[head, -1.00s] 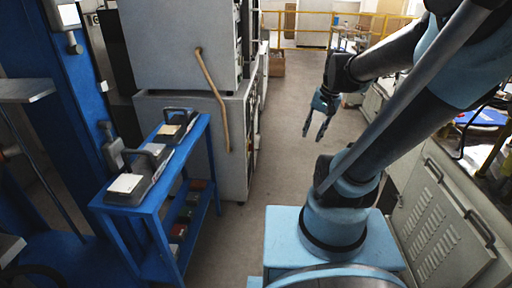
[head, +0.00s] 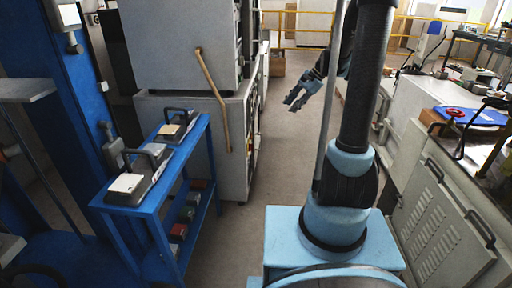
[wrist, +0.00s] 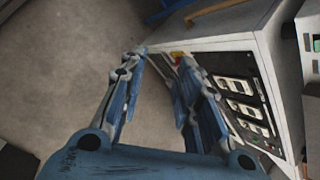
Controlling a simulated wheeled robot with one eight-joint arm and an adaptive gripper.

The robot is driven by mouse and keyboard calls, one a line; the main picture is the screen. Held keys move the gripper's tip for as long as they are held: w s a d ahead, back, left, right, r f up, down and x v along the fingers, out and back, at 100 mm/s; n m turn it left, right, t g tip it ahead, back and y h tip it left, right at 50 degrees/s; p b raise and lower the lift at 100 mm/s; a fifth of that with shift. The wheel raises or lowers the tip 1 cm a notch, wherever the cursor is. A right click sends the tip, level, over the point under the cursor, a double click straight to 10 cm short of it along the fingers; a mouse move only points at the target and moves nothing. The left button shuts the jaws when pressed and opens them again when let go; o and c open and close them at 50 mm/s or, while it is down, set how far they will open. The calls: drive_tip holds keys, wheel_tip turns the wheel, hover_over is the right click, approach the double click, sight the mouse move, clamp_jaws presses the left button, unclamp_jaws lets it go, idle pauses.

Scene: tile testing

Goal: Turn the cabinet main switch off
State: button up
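The grey cabinet (wrist: 225,42) is at the upper right in the wrist view, with a dark panel of pale modules on its front. A small red and yellow part (wrist: 178,58), which looks like the main switch, shows at the panel's near-left end, partly hidden by a fingertip. Its position, on or off, cannot be read.
A blue trolley (head: 165,195) with grey devices stands at the left. A wooden-coloured handle (head: 213,85) sticks out on the near side of the cabinets. A bench with a blue item (head: 470,117) is at the right. The aisle floor (head: 275,145) is clear.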

drive_tip(key=w+a+f+m+y, duration=0.1)
drive_tip(key=w+f+m+y, duration=0.35)
drive_tip(key=w+f, duration=0.95)
drive_tip(key=m+g+y, duration=0.1)
drive_tip(key=m+y, duration=0.1)
drive_tip(key=m, duration=0.3)
approach(251, 147)
drive_tip(key=x, duration=0.6)
drive_tip(key=shift+w+a, duration=0.4)
drive_tip(key=shift+w, duration=0.05)
